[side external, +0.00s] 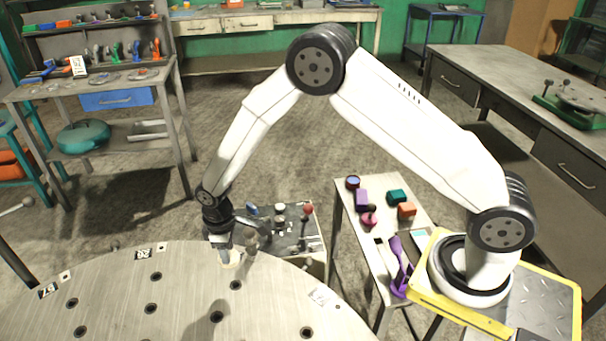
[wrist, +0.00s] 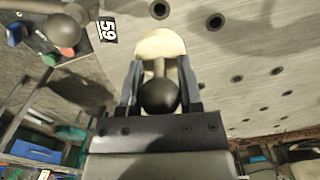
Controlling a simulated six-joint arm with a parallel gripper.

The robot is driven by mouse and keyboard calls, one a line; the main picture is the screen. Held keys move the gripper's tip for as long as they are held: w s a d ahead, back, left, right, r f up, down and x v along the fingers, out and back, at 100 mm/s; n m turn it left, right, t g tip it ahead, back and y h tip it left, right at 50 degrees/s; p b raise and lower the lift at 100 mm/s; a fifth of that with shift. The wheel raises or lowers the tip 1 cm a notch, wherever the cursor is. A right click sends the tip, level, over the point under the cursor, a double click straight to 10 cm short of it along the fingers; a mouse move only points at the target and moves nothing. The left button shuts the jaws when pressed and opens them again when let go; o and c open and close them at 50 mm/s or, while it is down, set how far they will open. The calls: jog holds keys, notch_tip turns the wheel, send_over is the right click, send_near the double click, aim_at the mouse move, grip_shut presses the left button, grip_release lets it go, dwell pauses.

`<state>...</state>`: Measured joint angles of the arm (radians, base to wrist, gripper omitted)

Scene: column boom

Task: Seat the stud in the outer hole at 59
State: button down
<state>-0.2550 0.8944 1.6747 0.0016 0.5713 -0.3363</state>
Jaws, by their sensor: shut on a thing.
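In the wrist view, my gripper (wrist: 160,90) is shut on the stud, which has a dark ball (wrist: 159,97) and a short grey shank. A pale cream round piece (wrist: 160,44) shows at the shank's far end. In the side view, my gripper (side external: 224,248) is low over the far edge of the round table (side external: 185,300), with the cream piece (side external: 231,259) below it. I cannot tell whether that piece touches the table. The 59 label (wrist: 107,29) is at the table edge in the wrist view, with the outer hole (wrist: 160,9) beside it, empty and apart from the stud.
A grey ball-topped post (side external: 251,240) stands close beside my gripper. A tray of levers (side external: 295,230) lies beyond the table edge. A narrow side table (side external: 385,265) with small coloured objects stands to the right. The near tabletop is clear, with several open holes.

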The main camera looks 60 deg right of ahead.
jog(key=shift+f, duration=2.85)
jog(key=shift+f, duration=2.35)
jog(key=c, duration=0.5)
grip_release()
jog(key=shift+c, duration=0.2)
jog(key=shift+r, duration=0.15)
jog(key=shift+r, duration=3.65)
